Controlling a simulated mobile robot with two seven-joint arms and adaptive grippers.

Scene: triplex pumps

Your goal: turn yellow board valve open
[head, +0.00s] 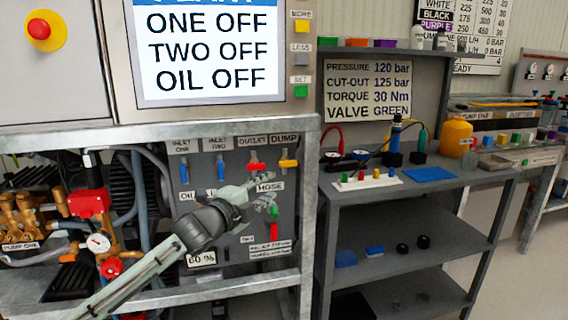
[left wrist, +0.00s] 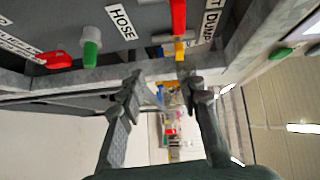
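The yellow board valve (head: 289,163) is on the grey panel under the DUMP label. Its handle lies crosswise in the head view. It also shows in the left wrist view (left wrist: 180,49), just beyond one fingertip. My left gripper (head: 268,184) is in front of the panel, below and to the left of the yellow valve, near the HOSE label. In the left wrist view the two fingers (left wrist: 163,82) are apart with nothing between them. I see no contact with the yellow valve. My right gripper is not in view.
A red valve (head: 256,167) sits close left of the yellow one. Blue valves (head: 184,173) are farther left. A green fitting (head: 274,211) is below the gripper. The metal frame post (head: 309,200) stands close right of the panel. A grey shelf bench (head: 410,190) is farther right.

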